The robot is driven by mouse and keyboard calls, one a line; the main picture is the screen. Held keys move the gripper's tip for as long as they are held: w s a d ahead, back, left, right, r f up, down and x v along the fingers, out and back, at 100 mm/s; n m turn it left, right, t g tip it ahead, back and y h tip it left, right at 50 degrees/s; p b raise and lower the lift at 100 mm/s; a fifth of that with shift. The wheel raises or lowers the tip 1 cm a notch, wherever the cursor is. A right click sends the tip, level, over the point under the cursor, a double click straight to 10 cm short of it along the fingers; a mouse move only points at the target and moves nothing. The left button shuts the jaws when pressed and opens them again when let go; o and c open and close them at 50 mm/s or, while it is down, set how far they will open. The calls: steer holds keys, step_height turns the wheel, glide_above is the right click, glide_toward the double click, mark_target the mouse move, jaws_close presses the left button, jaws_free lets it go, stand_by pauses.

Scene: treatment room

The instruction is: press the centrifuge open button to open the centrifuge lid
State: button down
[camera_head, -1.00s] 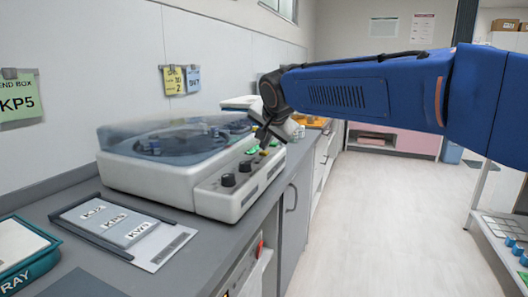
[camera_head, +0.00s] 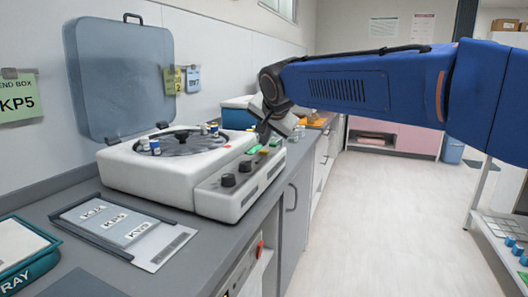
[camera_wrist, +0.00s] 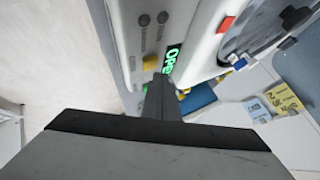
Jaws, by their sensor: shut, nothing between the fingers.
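The white centrifuge (camera_head: 150,182) stands on the grey counter. Its translucent blue-grey lid (camera_head: 118,75) stands upright at the back, so the round rotor (camera_head: 185,143) with several capped tubes is exposed. The front panel has dark knobs (camera_head: 228,180) and green lit parts. In the wrist view a green lit OPEN label (camera_wrist: 172,58) shows on the panel, with a yellow button (camera_wrist: 150,63) beside it. My gripper (camera_head: 262,138) is shut and empty, pointing down at the far end of the panel. Its fingertips (camera_wrist: 162,82) are close to the label; I cannot tell if they touch anything.
A card board (camera_head: 125,230) with labelled cards lies in front of the centrifuge. A teal-edged tray (camera_head: 30,262) is at the near left. A blue box (camera_head: 238,117) stands behind the centrifuge. The floor (camera_head: 370,220) on the right is clear.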

mark_target(265, 152)
steer(key=shift+r, duration=0.1)
steer(key=shift+r, duration=2.5)
steer(key=s+d+f+n+g+h, duration=0.1)
steer(key=s+d+f, duration=0.6)
steer(key=d, duration=0.4)
steer(key=s+d+f+n+g+h, duration=0.15)
steer(key=s+d+f, duration=0.35)
steer(key=s+d, duration=0.55)
steer(key=s+d+f+n, duration=0.1)
steer(key=s+d+f, duration=0.4)
steer(key=s+f, duration=0.4)
steer(key=s+d+f+n+g, duration=0.1)
steer(key=s+d+f, duration=0.4)
steer(key=s+f, duration=0.5)
steer(key=shift+s+d+f+n, duration=0.3)
steer(key=shift+s+n, duration=0.35)
steer(key=shift+s, duration=0.35)
steer(key=shift+r+g, duration=0.1)
steer(key=shift+g, duration=0.15)
